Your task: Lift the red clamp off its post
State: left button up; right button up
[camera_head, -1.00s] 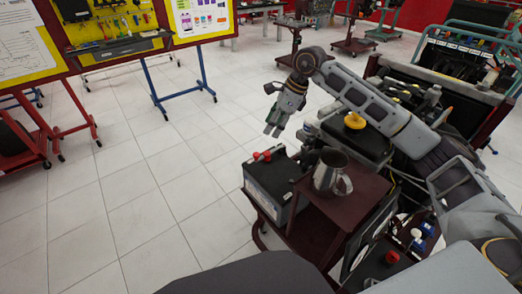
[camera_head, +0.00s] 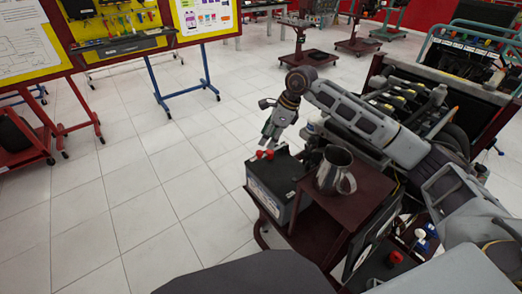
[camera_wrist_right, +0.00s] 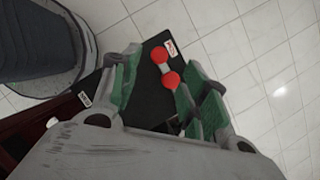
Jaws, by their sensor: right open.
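The red clamp (camera_head: 264,153) sits on top of a black and grey battery (camera_head: 271,181), near its back edge. My right gripper (camera_head: 269,138) points down just above the clamp. Its green-padded fingers are open, one on each side of the clamp in the wrist view, with nothing held. My left gripper is not in view.
The battery stands on a dark red cart (camera_head: 310,235). A metal pitcher (camera_head: 335,172) stands on the cart's raised shelf (camera_head: 360,200), right of the battery. An engine trainer (camera_head: 440,100) is behind my right arm. The tiled floor (camera_head: 130,200) to the left is clear.

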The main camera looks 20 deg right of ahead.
aim_at(259, 152)
jog(key=x, duration=0.5)
jog(key=shift+a+f, duration=0.15)
jog(key=shift+f, duration=0.15)
jog(key=shift+w+a+f+b, duration=0.2)
jog(key=shift+f+b, duration=0.1)
jog(key=shift+f, duration=0.45)
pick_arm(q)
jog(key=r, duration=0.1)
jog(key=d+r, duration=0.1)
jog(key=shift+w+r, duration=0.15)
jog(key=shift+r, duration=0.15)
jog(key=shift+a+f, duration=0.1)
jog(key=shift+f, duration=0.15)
pick_arm(e)
grip_shut()
